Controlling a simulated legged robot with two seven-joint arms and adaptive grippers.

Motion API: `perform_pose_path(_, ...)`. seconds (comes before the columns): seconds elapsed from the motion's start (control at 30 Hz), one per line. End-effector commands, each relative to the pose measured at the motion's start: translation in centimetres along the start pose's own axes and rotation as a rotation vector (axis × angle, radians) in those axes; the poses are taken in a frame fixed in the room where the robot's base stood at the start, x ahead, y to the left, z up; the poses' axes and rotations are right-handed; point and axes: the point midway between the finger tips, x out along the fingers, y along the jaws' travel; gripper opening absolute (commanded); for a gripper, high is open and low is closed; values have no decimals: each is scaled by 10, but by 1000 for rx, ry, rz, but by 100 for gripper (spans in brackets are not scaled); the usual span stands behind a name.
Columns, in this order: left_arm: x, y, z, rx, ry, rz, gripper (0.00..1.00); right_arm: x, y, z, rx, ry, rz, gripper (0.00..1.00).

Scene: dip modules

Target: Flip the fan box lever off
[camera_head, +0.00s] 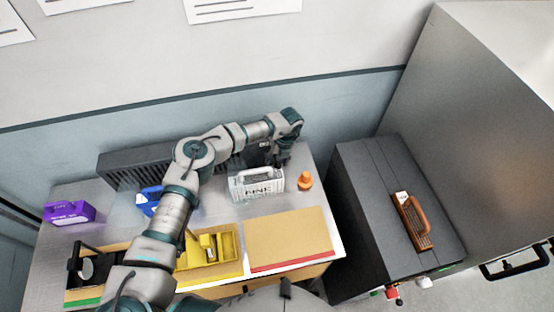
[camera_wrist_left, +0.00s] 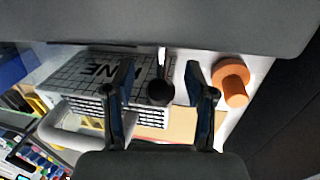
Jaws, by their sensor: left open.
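A long dark grey finned box (camera_head: 122,171), which looks like the fan box, stands along the back of the table. My left arm crosses in front of it and hides part of it. My left gripper (camera_head: 283,158) is at its right end, its fingers pointing down. In the left wrist view the two fingers (camera_wrist_left: 157,78) are open and apart. A black ball-ended lever (camera_wrist_left: 160,93) shows between them, with a thin shaft above the ball; I see no clear contact. The lever is hard to make out in the head view. My right gripper is not in view.
A white handled box (camera_head: 259,186) and an orange knob-like piece (camera_head: 305,181) stand close to the left gripper. A yellow tray (camera_head: 229,268), a tan board (camera_head: 288,237) and a purple box (camera_head: 69,212) are on the table. A dark cabinet (camera_head: 375,200) stands at right.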

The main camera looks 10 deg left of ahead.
Motion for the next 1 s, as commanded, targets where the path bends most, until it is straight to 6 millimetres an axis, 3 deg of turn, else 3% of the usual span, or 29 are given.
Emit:
perform_pose_path(0.27, 1, 0, 0, 0, 0, 0, 53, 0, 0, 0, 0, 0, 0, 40)
perform_pose_path(0.4, 1, 1, 0, 0, 0, -1, 18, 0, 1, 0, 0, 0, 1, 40)
perform_pose_path(0.47, 1, 0, 0, 0, 0, -2, 3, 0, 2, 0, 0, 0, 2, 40)
perform_pose_path(0.5, 1, 0, 0, 0, 0, -3, 0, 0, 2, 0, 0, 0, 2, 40)
perform_pose_path(1.0, 5, -1, -2, 1, 2, 0, 0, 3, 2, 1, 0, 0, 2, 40)
